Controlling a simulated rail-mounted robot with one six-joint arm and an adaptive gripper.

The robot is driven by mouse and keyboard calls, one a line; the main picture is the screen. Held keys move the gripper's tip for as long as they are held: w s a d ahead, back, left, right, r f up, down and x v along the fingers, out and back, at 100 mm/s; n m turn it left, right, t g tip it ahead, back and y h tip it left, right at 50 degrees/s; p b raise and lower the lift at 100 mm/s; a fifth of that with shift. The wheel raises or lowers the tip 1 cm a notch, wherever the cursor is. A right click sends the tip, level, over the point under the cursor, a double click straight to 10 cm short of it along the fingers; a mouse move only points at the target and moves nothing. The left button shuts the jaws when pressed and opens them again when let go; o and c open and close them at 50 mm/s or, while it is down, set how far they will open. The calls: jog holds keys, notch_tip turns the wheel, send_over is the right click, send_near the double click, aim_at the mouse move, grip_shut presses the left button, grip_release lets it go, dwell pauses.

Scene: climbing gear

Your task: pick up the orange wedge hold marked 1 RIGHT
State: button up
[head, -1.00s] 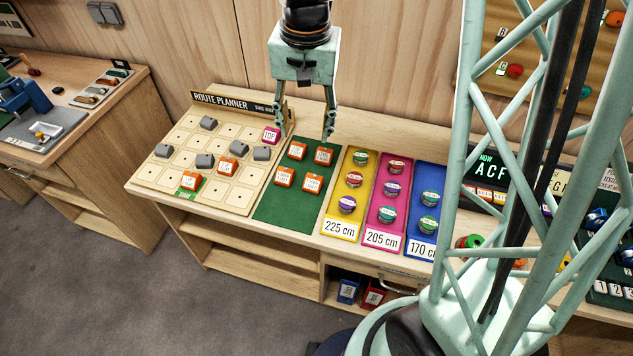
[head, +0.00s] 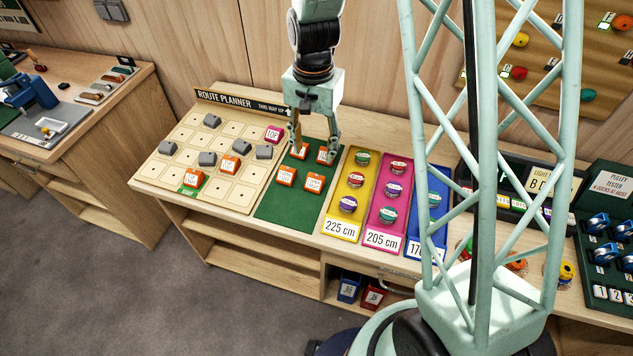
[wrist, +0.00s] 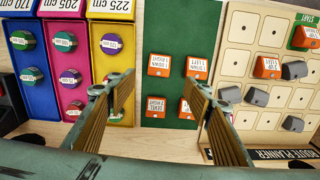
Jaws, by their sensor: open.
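Several orange wedge holds with white labels lie on the green mat (head: 268,210). The front two are the front-left hold (head: 287,176) and the front-right hold (head: 313,182); the rear-left hold (head: 299,153) and rear-right hold (head: 324,156) are partly hidden by my fingers. All show upside down in the wrist view, including one hold (wrist: 155,107) between my fingers and another (wrist: 186,109) by the right finger. The labels are too small to tell surely which reads 1 RIGHT. My gripper (head: 314,150) is open and empty, pointing down over the rear pair.
The route planner board (head: 222,190) with grey, orange and pink holds is left of the mat. Yellow (head: 341,226), pink (head: 384,241) and blue trays with round tape rolls are to its right. My lattice column blocks part of the right side.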

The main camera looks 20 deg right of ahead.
jog(key=shift+f, duration=0.15)
send_over(315, 179)
jog(key=shift+a+f+b, duration=0.1)
jog(key=shift+f+b, duration=0.2)
jog(key=shift+f, duration=3.9)
jog(key=shift+f, duration=2.6)
jog(key=shift+c, duration=0.2)
jog(key=c, duration=0.9)
jog(key=shift+r, duration=0.2)
